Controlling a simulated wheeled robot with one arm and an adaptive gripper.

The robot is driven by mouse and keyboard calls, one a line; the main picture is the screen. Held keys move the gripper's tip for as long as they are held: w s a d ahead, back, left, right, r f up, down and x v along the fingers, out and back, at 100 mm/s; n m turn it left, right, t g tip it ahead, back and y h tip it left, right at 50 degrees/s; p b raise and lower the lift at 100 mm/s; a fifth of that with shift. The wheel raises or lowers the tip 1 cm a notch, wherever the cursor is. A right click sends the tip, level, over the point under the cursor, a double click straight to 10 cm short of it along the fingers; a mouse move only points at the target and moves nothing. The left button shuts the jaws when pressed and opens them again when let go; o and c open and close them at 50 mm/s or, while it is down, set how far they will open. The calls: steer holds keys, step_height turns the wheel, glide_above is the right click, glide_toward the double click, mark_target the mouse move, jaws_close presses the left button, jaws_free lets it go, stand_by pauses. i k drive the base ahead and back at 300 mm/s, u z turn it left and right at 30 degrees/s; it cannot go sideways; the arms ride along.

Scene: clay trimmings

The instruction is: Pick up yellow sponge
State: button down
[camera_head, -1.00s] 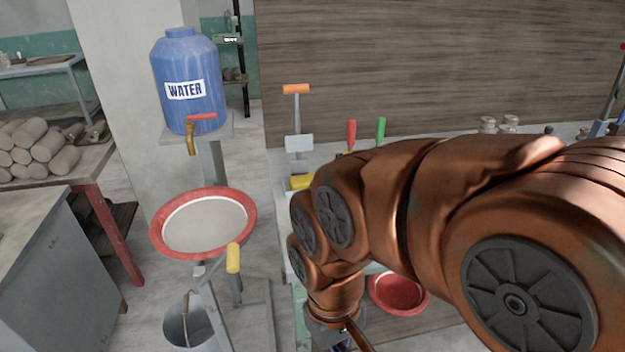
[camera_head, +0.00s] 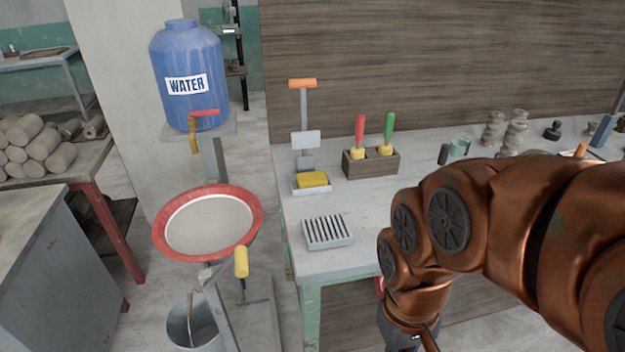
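The yellow sponge (camera_head: 312,179) lies in a small pale tray (camera_head: 298,189) on the left part of the grey worktable (camera_head: 283,222). It is in plain view. My copper arm hangs at the right of the view and bends down in front of the table. My gripper (camera_head: 402,342) is at the bottom edge, below and to the right of the sponge and well apart from it. Its fingers are cut off by the frame, so I cannot see whether they are open or shut.
A slatted rack (camera_head: 328,232) sits in front of the sponge. A wooden box (camera_head: 371,164) with red- and green-handled tools stands to its right. A red-rimmed basin (camera_head: 250,240) and a blue water tank (camera_head: 188,60) are to the left.

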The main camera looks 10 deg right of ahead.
mark_target(306, 180)
steer(key=k, duration=0.6)
steer(key=u, duration=0.05)
steer(key=i, duration=1.2)
steer(key=u, duration=0.7)
